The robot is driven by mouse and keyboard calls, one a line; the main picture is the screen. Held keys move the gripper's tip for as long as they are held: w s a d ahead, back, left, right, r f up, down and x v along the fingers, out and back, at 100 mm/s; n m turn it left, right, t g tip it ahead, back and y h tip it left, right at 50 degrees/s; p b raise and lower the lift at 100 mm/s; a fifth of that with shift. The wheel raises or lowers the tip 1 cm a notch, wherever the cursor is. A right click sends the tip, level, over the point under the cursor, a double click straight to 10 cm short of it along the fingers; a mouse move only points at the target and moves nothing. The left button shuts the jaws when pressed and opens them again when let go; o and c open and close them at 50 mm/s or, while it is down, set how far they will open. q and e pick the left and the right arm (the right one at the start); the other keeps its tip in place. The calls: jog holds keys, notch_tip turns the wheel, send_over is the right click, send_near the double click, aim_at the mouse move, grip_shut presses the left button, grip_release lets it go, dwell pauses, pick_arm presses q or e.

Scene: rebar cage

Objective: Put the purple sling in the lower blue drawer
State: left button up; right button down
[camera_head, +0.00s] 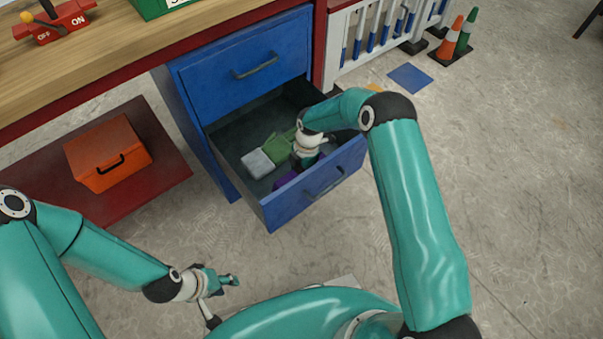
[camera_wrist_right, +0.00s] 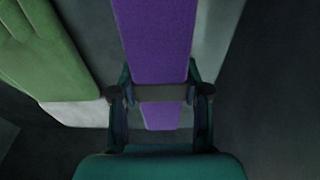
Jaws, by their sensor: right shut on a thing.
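The lower blue drawer (camera_head: 335,176) is pulled open below the shut upper drawer. My right arm reaches down into it. A bit of the purple sling (camera_head: 287,182) shows just behind the drawer's front panel, low beside my right wrist. In the right wrist view, my right gripper (camera_wrist_right: 160,92) is shut on the purple sling (camera_wrist_right: 156,40), a flat strip running between the fingers. I cannot tell whether the sling touches the drawer floor. My left gripper (camera_head: 224,301) is open and empty, in front of the drawer over the floor.
A green item (camera_head: 280,148) and a whitish block (camera_head: 257,163) lie in the drawer. The upper blue drawer (camera_head: 245,60) is closed. An orange box (camera_head: 110,153) stands on a red shelf at left. Cones (camera_head: 450,40) and a white barrier stand at back right.

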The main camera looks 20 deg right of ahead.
jog(key=shift+r, duration=0.1)
jog(key=c, duration=1)
grip_release()
jog(key=o, duration=0.4)
jog(key=shift+o, duration=0.2)
notch_tip(320, 180, up, 12)
jog(key=d+p, duration=0.1)
jog(key=p, duration=0.1)
jog(key=shift+w+d+p, duration=0.3)
jog(key=shift+d, duration=0.05)
